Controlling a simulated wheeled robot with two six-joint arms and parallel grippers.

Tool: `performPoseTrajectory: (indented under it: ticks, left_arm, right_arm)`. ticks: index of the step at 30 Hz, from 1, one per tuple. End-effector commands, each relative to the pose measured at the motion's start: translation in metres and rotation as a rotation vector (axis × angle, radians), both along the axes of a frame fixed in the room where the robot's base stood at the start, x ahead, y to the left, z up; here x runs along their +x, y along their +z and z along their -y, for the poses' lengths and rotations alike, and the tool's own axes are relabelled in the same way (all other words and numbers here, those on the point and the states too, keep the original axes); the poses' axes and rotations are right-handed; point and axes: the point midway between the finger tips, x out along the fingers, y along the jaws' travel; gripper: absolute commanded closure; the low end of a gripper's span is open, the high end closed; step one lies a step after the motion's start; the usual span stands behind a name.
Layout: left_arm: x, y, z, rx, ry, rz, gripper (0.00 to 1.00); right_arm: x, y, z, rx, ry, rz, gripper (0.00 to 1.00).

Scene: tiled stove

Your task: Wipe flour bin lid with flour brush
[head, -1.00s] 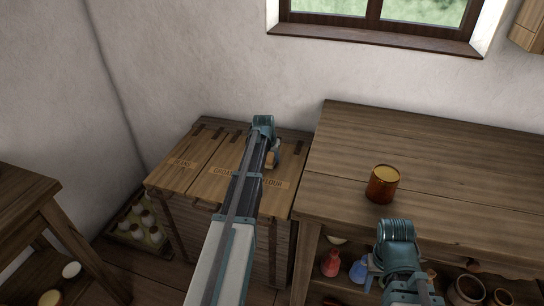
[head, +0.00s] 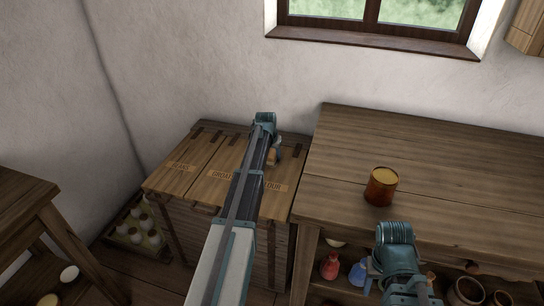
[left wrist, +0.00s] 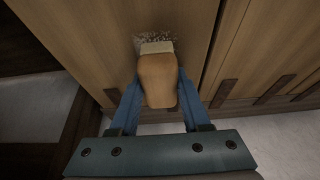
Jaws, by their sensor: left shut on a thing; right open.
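The flour bin lid (head: 273,200) is the right-hand wooden lid on the chest, its label partly hidden by my left arm. My left gripper (left wrist: 157,100) is shut on the flour brush (left wrist: 158,78), which has a tan wooden handle and pale bristles. In the left wrist view the bristles are at the lid (left wrist: 105,40), beside a patch of whitish specks (left wrist: 155,38). In the head view the brush (head: 272,156) shows only in part beside the gripper. My right gripper (head: 398,268) is open, in front of the table; its fingertips are not clearly seen.
A wooden table (head: 430,165) stands close to the right of the chest, with an amber jar (head: 381,188) on it. Small pots and bottles sit on its lower shelf. A crate of bottles (head: 135,228) is left of the chest. The wall is right behind.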

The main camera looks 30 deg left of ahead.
Motion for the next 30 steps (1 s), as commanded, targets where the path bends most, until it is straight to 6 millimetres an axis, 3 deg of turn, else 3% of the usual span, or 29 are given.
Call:
performPoseTrajectory:
  ticks: [8, 24, 30]
  left_arm:
    - [0.0, 0.01, 0.0, 0.0, 0.0, 0.0, 0.97]
    - [0.0, 0.06, 0.0, 0.0, 0.0, 0.0, 0.97]
    - [0.0, 0.06, 0.0, 0.0, 0.0, 0.0, 0.97]
  right_arm:
    - [0.0, 0.01, 0.0, 0.0, 0.0, 0.0, 0.5]
    - [0.0, 0.06, 0.0, 0.0, 0.0, 0.0, 0.5]
    - [0.0, 0.06, 0.0, 0.0, 0.0, 0.0, 0.5]
